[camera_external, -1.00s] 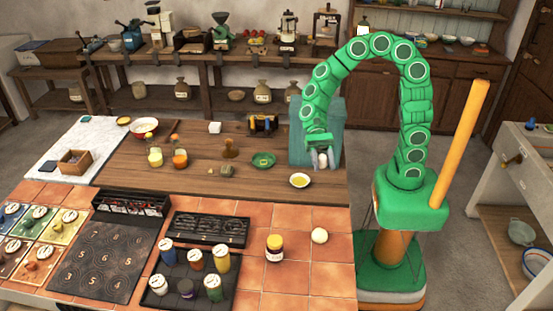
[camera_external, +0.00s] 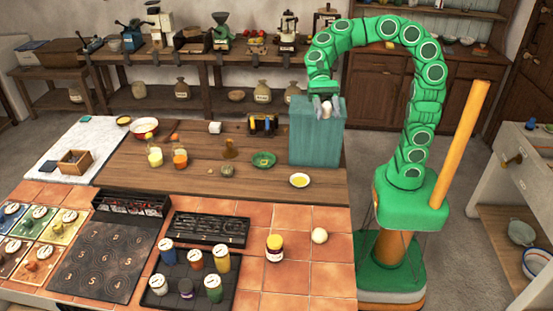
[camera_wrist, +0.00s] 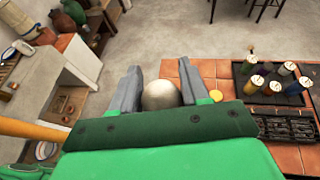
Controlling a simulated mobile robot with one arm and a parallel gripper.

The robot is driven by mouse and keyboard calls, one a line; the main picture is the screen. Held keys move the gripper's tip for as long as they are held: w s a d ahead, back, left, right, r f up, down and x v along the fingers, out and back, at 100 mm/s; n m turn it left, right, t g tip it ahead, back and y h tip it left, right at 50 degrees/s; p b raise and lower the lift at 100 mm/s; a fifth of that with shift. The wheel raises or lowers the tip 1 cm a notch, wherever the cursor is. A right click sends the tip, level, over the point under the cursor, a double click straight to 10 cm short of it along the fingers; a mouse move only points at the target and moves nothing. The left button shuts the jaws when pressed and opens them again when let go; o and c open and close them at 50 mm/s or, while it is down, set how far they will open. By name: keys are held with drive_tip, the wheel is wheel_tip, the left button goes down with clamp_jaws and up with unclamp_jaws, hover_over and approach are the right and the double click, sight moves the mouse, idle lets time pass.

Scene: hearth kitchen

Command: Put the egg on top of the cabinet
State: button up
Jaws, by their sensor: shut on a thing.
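A pale egg (camera_external: 326,108) is held between the two grey fingers of my gripper (camera_external: 326,105). In the wrist view the egg (camera_wrist: 160,95) sits between the fingertips of my gripper (camera_wrist: 160,90), partly hidden by the green palm. The teal cabinet (camera_external: 316,145) stands at the right end of the wooden table. In the external view the fingers and egg overlap the cabinet's top area. I cannot tell whether the egg touches the top.
A yellow bowl (camera_external: 299,180) and a green plate (camera_external: 264,160) lie on the table near the cabinet. A cream ball (camera_external: 319,235) and a jar (camera_external: 274,248) stand on the tiled counter. A black tray (camera_external: 187,285) holds several jars.

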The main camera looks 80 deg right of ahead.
drive_tip(key=shift+w+d, duration=0.2)
drive_tip(key=shift+d, duration=0.6)
drive_tip(key=s+d+m+t+h, duration=0.15)
drive_tip(key=d+m+t, duration=0.3)
drive_tip(key=d, duration=0.85)
drive_tip(key=s+d+m+t, duration=0.25)
drive_tip(key=d+t, duration=0.25)
drive_tip(key=d, duration=0.8)
drive_tip(key=s+d+m+t+h, duration=0.2)
drive_tip(key=s+d+m+t, duration=0.1)
drive_tip(key=s+d, duration=0.3)
drive_tip(key=shift+s+d+m, duration=0.4)
drive_tip(key=shift+d+m, duration=0.3)
drive_tip(key=shift+d, duration=0.55)
wheel_tip(320, 180, down, 5)
drive_tip(key=shift+w, duration=0.15)
drive_tip(key=w+d+f, duration=0.1)
drive_tip(key=w+f, duration=0.1)
drive_tip(key=w, duration=0.1)
drive_tip(key=w+d+f, duration=0.2)
drive_tip(key=w+f, duration=0.1)
drive_tip(key=w, duration=0.1)
drive_tip(key=w+d+f, duration=0.2)
drive_tip(key=w+f, duration=0.1)
drive_tip(key=w, duration=0.1)
drive_tip(key=shift+w+f, duration=0.25)
drive_tip(key=shift+w+d+f, duration=0.2)
drive_tip(key=shift+w+f, duration=0.45)
drive_tip(key=shift+f, duration=1.65)
drive_tip(key=shift+f, duration=0.1)
